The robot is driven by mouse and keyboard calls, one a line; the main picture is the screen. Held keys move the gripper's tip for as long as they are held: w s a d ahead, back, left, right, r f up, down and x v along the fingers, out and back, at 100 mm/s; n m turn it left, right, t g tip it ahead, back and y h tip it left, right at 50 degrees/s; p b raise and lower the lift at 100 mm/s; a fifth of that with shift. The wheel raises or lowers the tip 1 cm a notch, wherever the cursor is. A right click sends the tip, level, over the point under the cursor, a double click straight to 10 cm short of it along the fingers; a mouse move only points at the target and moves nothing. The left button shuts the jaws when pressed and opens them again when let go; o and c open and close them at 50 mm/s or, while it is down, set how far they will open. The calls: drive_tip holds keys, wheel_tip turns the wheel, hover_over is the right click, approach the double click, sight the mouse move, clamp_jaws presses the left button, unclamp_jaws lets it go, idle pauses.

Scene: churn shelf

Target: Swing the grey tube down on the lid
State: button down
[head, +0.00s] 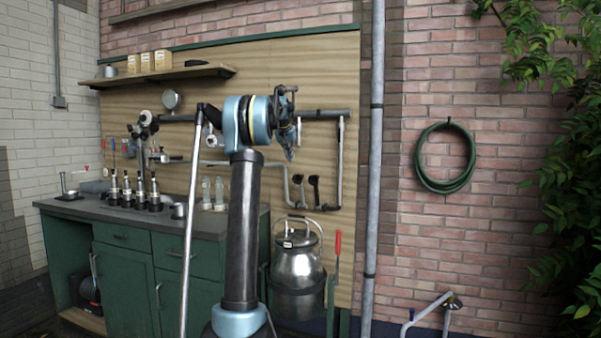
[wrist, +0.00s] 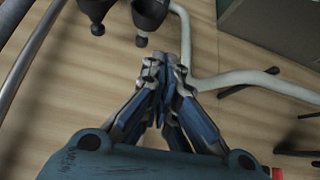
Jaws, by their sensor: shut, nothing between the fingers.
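A pale grey tube (head: 287,188) hangs against the wooden back panel, bending down and then right above the churn. In the wrist view the grey tube (wrist: 235,83) passes close beside and behind my fingertips; I cannot tell whether they touch it. My gripper (head: 290,156) is in front of the panel, above the churn, pointing down. In the wrist view my gripper (wrist: 166,68) has its fingers together with nothing between them. The steel churn (head: 298,268) stands below, with its lid (head: 299,238) on top under a raised handle. The tube is apart from the lid.
Two black cups (head: 314,183) hang on the panel beside the tube, also near my fingers in the wrist view (wrist: 150,14). A dark horizontal pipe (head: 325,113) runs above. A green cabinet (head: 125,262) stands left, a grey vertical pipe (head: 374,180) right.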

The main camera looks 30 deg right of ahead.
drive_tip(key=shift+m, duration=0.3)
drive_tip(key=d, duration=0.2)
drive_tip(key=w+d, duration=0.1)
drive_tip(key=d, duration=0.2)
drive_tip(key=shift+w+d+r, duration=0.1)
drive_tip(key=shift+d+r, duration=0.05)
drive_tip(key=shift+d, duration=0.2)
drive_tip(key=x, duration=1)
drive_tip(key=shift+d+r, duration=0.1)
drive_tip(key=shift+d, duration=0.05)
